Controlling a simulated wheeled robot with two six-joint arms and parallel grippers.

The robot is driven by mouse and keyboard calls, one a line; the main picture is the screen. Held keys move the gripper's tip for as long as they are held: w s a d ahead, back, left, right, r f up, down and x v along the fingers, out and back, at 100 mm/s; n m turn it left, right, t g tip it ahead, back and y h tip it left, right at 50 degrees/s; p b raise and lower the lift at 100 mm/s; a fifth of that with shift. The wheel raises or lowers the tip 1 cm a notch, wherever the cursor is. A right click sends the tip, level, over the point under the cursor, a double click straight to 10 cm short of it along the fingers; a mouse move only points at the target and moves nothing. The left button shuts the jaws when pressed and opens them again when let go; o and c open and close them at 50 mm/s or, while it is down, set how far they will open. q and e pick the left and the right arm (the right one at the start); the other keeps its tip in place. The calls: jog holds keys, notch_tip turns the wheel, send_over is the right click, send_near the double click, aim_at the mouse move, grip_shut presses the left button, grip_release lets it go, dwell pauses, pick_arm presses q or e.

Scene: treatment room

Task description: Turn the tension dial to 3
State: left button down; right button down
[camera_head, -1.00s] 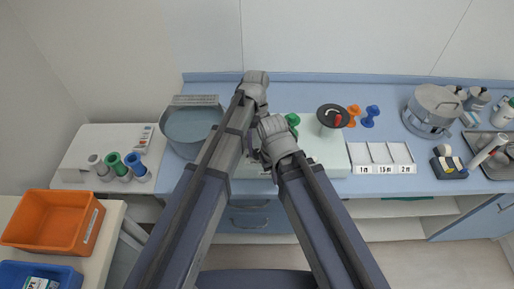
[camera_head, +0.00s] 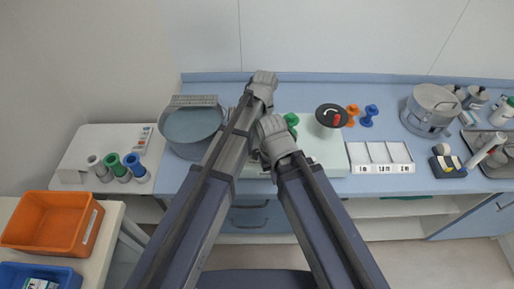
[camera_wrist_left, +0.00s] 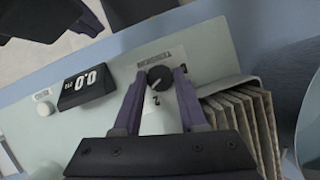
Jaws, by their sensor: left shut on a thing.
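The tension dial (camera_wrist_left: 160,77) is a small round black knob on a pale green panel (camera_wrist_left: 207,47), with a printed label above it and a numeral that looks like 2 below it. My left gripper (camera_wrist_left: 160,80) is shut on the dial, one purple finger on each side. I cannot tell which number the dial points to. In the head view my arms hide the dial and the left gripper's fingertips. My right arm reaches in over the pale green machine (camera_head: 325,160); its gripper fingers are hidden.
A black display (camera_wrist_left: 87,88) reading 0.0 and a white knob (camera_wrist_left: 44,108) sit beside the dial. Brown pleated bellows (camera_wrist_left: 245,110) are close on the right. A round basin (camera_head: 190,125) stands left, a black disc (camera_head: 332,115) and compartment tray (camera_head: 380,157) right.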

pick_arm(q)
jog(key=shift+c, duration=2.3)
grip_release()
